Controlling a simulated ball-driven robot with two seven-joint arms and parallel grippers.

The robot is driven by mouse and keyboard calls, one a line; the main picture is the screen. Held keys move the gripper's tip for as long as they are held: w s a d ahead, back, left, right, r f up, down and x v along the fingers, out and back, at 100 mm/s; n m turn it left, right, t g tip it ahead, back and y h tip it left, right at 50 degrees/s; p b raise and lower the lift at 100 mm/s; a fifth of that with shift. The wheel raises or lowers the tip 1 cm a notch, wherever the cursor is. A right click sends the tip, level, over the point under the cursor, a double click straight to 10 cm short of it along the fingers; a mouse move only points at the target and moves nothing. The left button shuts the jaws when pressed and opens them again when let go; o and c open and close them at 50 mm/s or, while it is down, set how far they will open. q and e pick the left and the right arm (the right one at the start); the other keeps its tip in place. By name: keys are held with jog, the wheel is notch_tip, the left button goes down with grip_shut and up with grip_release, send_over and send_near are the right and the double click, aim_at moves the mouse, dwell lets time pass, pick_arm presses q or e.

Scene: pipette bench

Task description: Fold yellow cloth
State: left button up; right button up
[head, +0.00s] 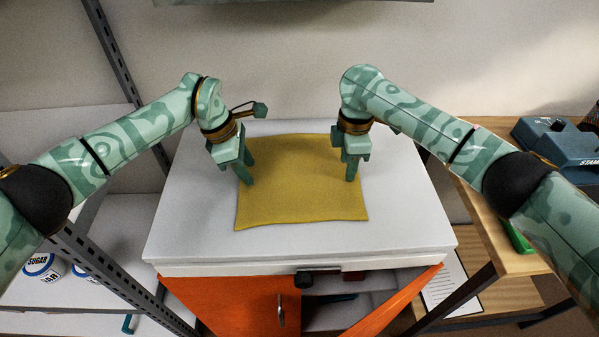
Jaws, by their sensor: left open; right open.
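The yellow cloth (300,190) lies spread flat on the white worktop (400,225), roughly square with slightly wavy edges. My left gripper (247,174) is open and points down at the cloth's left edge. My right gripper (350,172) is open and points down over the right part of the cloth. I cannot tell whether the fingertips touch the cloth. Parts of its left and right edges are hidden behind the grippers.
Below the worktop is an orange cabinet (235,300) with its right door (395,305) swung open. A metal shelf with sugar tins (42,265) stands at the left. A wooden shelf unit (490,135) with a blue device (560,142) stands at the right. The worktop around the cloth is clear.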

pick_arm(q)
jog(key=shift+w+f, duration=0.1)
jog(key=shift+f, duration=0.15)
pick_arm(e)
jog(key=shift+w+f, duration=0.15)
jog(key=shift+f, duration=0.1)
pick_arm(q)
grip_shut()
pick_arm(e)
grip_shut()
